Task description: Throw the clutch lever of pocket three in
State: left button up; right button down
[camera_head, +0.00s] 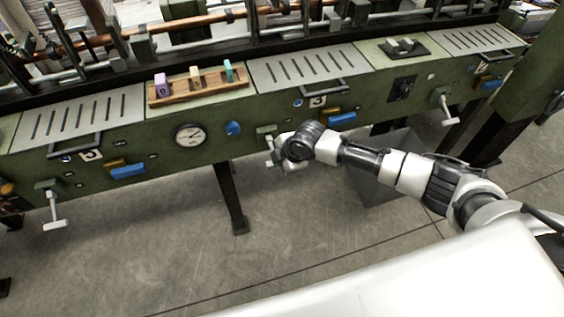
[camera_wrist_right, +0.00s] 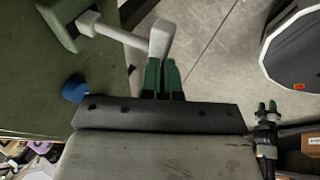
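The pocket plate "3" (camera_head: 317,101) is on the green machine's front, above a blue-handled fitting (camera_head: 342,118). Left of it, a pale clutch lever (camera_head: 268,141) sticks out, partly hidden by my right gripper (camera_head: 287,160). In the right wrist view, the lever's white shaft and upright handle (camera_wrist_right: 161,38) reach down to the green fingertips of my right gripper (camera_wrist_right: 162,66). Those fingers are close together with a thin gap. The handle's lower end meets or overlaps the left fingertip; I see no grip around it. My left gripper (camera_wrist_right: 267,106) shows small at the right, fingers apart and empty.
Similar levers hang at the left (camera_head: 55,212) and right (camera_head: 447,110). A gauge (camera_head: 189,135) and a blue knob (camera_head: 233,129) are left of my gripper. A wooden tray (camera_head: 215,89) holds coloured blocks on top. A grey bin (camera_head: 385,190) stands behind my right arm. Floor is clear at left.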

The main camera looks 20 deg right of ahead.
pick_arm(q)
jog(key=shift+w+f+b, duration=0.75)
jog(key=shift+w+f, duration=0.05)
jog(key=shift+f, duration=0.05)
pick_arm(e)
jog(key=shift+w+f+t, duration=0.1)
jog(key=shift+f+t, duration=1)
jog(key=shift+f, duration=1.1)
pick_arm(q)
jog(key=shift+r, duration=0.1)
jog(key=r+p, duration=0.2)
jog(key=s+r+p, duration=0.1)
jog(key=r+p, duration=0.1)
jog(key=shift+d, duration=0.2)
pick_arm(e)
jog(key=v, duration=1.3)
jog(key=shift+s+a+r, duration=0.3)
jog(key=shift+s+r, duration=0.05)
jog(key=shift+r, duration=0.05)
